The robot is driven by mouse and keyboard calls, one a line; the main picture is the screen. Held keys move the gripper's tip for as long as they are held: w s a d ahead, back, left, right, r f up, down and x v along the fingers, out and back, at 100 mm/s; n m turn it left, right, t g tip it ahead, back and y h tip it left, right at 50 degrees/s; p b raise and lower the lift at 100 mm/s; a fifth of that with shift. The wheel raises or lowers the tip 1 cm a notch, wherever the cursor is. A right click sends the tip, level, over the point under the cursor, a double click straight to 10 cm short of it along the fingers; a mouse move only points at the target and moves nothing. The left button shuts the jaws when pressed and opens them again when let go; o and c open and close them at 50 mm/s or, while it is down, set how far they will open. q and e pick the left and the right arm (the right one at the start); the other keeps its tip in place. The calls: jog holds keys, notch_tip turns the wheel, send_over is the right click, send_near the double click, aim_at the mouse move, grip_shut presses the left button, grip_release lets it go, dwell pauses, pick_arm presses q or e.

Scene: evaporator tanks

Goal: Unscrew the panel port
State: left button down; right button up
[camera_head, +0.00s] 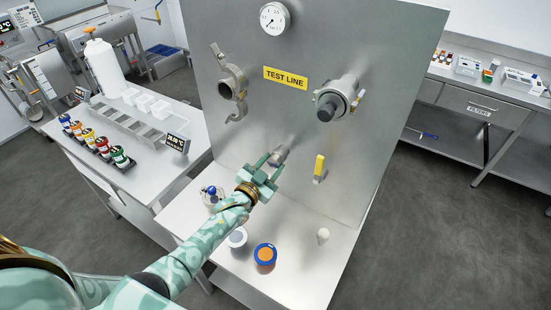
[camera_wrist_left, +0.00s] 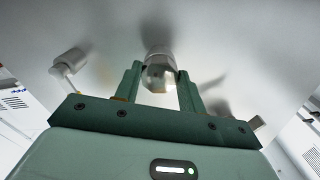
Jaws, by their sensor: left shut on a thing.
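The panel port (camera_head: 281,154) is a short metal fitting low on the steel test panel (camera_head: 300,110), below the yellow TEST LINE label (camera_head: 285,78). My left gripper (camera_head: 271,162) reaches it from the front. In the left wrist view the fitting (camera_wrist_left: 159,76) shows a faceted end between the two green fingers (camera_wrist_left: 159,92). The gripper is shut on it. The port's far side and its joint with the panel are hidden. My right gripper is not in view.
A yellow-handled valve (camera_head: 319,165) sits to the right of the port. A clamp fitting (camera_head: 233,88) and a black-ended port (camera_head: 336,101) are higher.

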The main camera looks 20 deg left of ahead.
pick_arm(q)
jog(key=n, duration=0.1)
jog(key=n+p, duration=0.1)
jog(key=n, duration=0.1)
jog(key=shift+w+r, duration=0.1)
jog(key=shift+r, duration=0.2)
jog(key=shift+f+n, duration=0.15)
jog(key=shift+n, duration=1.45)
jog(key=shift+n+p, duration=0.4)
jog(key=shift+n, duration=0.5)
jog(key=shift+d+n, duration=0.1)
jog(key=shift+n, duration=0.5)
